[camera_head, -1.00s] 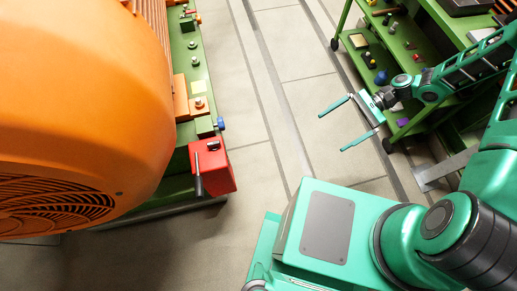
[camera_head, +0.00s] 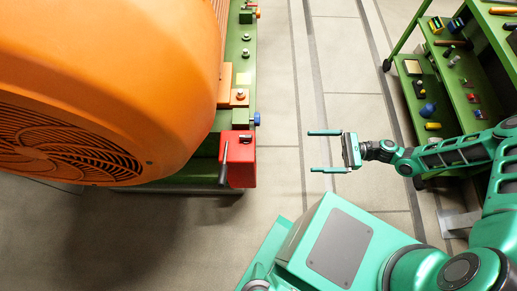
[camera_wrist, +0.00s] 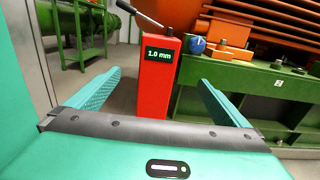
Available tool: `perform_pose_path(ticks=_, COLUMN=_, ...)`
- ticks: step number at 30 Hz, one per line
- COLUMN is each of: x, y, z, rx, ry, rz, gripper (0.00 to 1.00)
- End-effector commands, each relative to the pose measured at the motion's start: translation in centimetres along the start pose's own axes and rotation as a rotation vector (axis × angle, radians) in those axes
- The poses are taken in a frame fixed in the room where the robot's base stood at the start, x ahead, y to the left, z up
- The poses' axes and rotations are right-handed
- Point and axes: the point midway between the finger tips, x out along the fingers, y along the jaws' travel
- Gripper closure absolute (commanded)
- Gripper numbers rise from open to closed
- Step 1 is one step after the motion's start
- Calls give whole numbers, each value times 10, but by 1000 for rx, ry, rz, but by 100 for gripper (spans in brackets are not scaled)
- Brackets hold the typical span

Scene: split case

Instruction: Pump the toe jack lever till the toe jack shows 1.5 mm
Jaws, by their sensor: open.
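The red toe jack (camera_head: 240,160) stands against the end of the green base frame, below the orange machine. In the wrist view the toe jack (camera_wrist: 157,90) stands upright with a small display (camera_wrist: 160,54) that reads 1.0 mm. Its lever (camera_head: 224,165) is a thin rod with a dark grip on the left side. In the wrist view the lever (camera_wrist: 140,15) slants up to the left from the jack's top. My gripper (camera_head: 318,151) is open and empty, to the right of the jack and apart from it, its fingers pointing at it. It also shows in the wrist view (camera_wrist: 160,90).
The large orange machine (camera_head: 110,70) fills the left side, on a green base frame (camera_head: 236,60). A blue knob (camera_head: 257,118) is close above the jack. A green tool cart (camera_head: 440,90) stands at the right. The floor between is clear.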

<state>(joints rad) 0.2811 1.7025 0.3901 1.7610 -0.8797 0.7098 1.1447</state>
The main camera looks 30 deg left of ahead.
Motion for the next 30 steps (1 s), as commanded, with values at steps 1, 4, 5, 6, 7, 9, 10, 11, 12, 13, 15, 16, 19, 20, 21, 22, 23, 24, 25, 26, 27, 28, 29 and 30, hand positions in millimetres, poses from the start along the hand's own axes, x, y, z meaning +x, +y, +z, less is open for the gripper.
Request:
perform_pose_path(ticks=1, x=11, y=1, z=0, rx=1, ry=-1, rz=5, gripper=0)
perform_pose_path(ticks=4, x=28, y=1, z=0, rx=1, ry=-1, rz=4, gripper=0)
perform_pose_path(ticks=5, x=33, y=1, z=0, rx=1, ry=-1, rz=4, gripper=0)
perform_pose_path(ticks=6, x=38, y=1, z=0, rx=1, ry=-1, rz=4, gripper=0)
perform_pose_path(ticks=7, x=42, y=1, z=0, rx=0, ry=0, rz=3, gripper=0)
perform_pose_path(ticks=9, x=49, y=0, z=0, rx=0, ry=0, rz=3, gripper=0)
perform_pose_path(ticks=10, x=52, y=0, z=0, rx=0, ry=0, rz=2, gripper=0)
perform_pose_path(ticks=11, x=54, y=0, z=0, rx=0, ry=0, rz=2, gripper=0)
perform_pose_path(ticks=12, x=56, y=0, z=0, rx=0, ry=1, rz=1, gripper=0)
perform_pose_path(ticks=13, x=57, y=0, z=0, rx=0, ry=1, rz=1, gripper=0)
perform_pose_path(ticks=15, x=59, y=0, z=0, rx=0, ry=1, rz=1, gripper=0)
perform_pose_path(ticks=16, x=59, y=0, z=0, rx=0, ry=1, rz=1, gripper=0)
perform_pose_path(ticks=19, x=59, y=0, z=0, rx=0, ry=1, rz=0, gripper=0)
perform_pose_path(ticks=20, x=59, y=0, z=0, rx=0, ry=1, rz=0, gripper=0)
perform_pose_path(ticks=21, x=59, y=0, z=0, rx=0, ry=1, rz=0, gripper=0)
perform_pose_path(ticks=22, x=59, y=0, z=0, rx=0, ry=1, rz=0, gripper=0)
perform_pose_path(ticks=23, x=59, y=0, z=0, rx=0, ry=1, rz=0, gripper=0)
perform_pose_path(ticks=24, x=59, y=0, z=0, rx=0, ry=1, rz=1, gripper=0)
perform_pose_path(ticks=25, x=59, y=0, z=0, rx=0, ry=1, rz=0, gripper=0)
perform_pose_path(ticks=26, x=59, y=0, z=0, rx=0, ry=1, rz=0, gripper=0)
perform_pose_path(ticks=27, x=59, y=0, z=0, rx=0, ry=1, rz=1, gripper=0)
perform_pose_path(ticks=28, x=59, y=0, z=0, rx=0, ry=1, rz=1, gripper=0)
perform_pose_path(ticks=29, x=59, y=0, z=0, rx=0, ry=1, rz=1, gripper=0)
perform_pose_path(ticks=30, x=58, y=0, z=0, rx=0, ry=1, rz=1, gripper=0)
